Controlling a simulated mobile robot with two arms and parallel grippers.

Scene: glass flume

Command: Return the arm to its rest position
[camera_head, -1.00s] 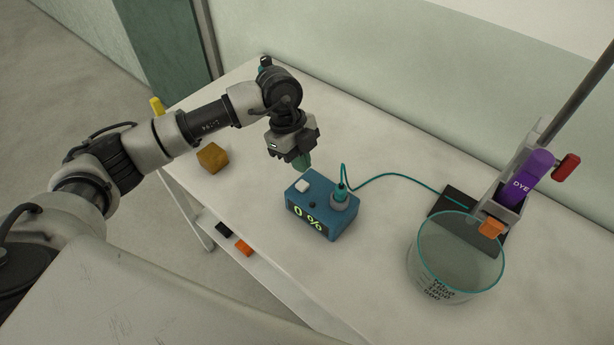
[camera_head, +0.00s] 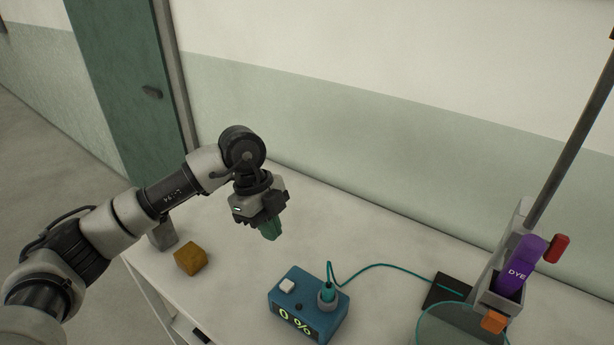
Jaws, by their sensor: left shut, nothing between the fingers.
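My left arm comes in from the left and bends down at the wrist over the white table (camera_head: 235,300). My left gripper (camera_head: 270,230) points down with its green fingers shut and nothing between them. It hangs above the table, behind and to the left of the blue meter box (camera_head: 300,290), apart from it. My right gripper is not in view.
A wooden cube (camera_head: 191,258) and a grey block (camera_head: 162,234) are near the table's left end. At right are a glass beaker (camera_head: 462,325), cut off below, and a stand holding a purple dye bottle (camera_head: 518,265). A teal cable runs to a black plate (camera_head: 446,289).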

